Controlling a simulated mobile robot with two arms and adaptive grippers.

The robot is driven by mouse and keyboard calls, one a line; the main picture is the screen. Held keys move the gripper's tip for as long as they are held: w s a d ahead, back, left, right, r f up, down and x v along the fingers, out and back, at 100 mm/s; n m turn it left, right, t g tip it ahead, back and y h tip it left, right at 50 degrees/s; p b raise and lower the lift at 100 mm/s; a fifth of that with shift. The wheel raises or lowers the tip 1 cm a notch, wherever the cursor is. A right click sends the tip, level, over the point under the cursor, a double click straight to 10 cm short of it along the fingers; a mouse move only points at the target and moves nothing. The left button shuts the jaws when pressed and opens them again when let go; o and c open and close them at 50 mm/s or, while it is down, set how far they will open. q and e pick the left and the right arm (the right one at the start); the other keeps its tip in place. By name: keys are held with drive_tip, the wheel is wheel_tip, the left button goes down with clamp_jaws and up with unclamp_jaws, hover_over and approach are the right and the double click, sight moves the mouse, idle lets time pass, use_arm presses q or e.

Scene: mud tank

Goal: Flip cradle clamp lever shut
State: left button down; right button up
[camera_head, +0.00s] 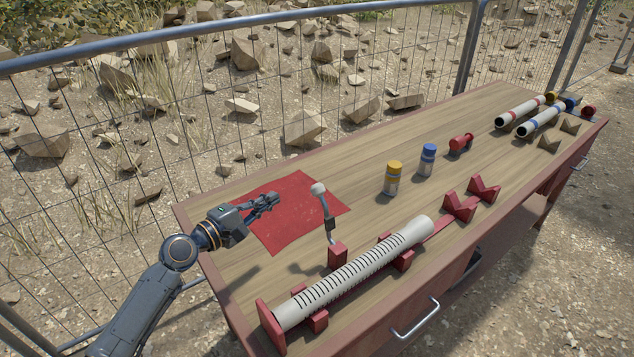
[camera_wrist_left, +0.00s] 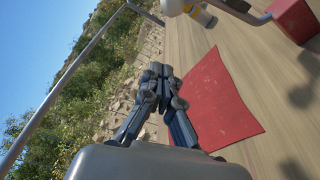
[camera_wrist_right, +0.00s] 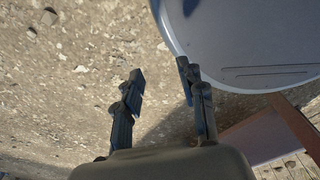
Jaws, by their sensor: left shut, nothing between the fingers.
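The cradle clamp lever (camera_head: 327,212) stands upright in the head view, with a pale round knob on top and a red block (camera_head: 338,254) at its base. A white slotted pipe (camera_head: 355,270) lies in the red cradle (camera_head: 268,322) beside it. My left gripper (camera_head: 274,199) is shut and empty above the red mat, left of the lever and apart from it. The left wrist view shows its fingers together (camera_wrist_left: 160,72), with the red block (camera_wrist_left: 297,18) at the top right. My right gripper (camera_wrist_right: 159,75) is open and empty over the ground, seen only in the right wrist view.
A red mat (camera_head: 290,228) lies on the wooden table (camera_head: 360,165). Two white tubes (camera_head: 520,111) lie at the far right. A wire fence (camera_head: 200,110) runs behind the table.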

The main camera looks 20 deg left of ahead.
use_arm(q)
drive_tip(key=w+d+p, duration=0.4)
drive_tip(key=w+d, duration=0.1)
drive_tip(key=d, duration=0.2)
drive_tip(key=shift+w+r, duration=0.2)
drive_tip(key=shift+r, duration=0.15)
use_arm(e)
drive_tip(key=r, duration=0.1)
drive_tip(key=s+r, duration=0.1)
drive_tip(key=r, duration=0.2)
drive_tip(key=shift+s+a+r, duration=0.25)
drive_tip(key=shift+s+a, duration=0.05)
drive_tip(key=shift+a, duration=0.05)
use_arm(q)
drive_tip(key=shift+s+r, duration=0.1)
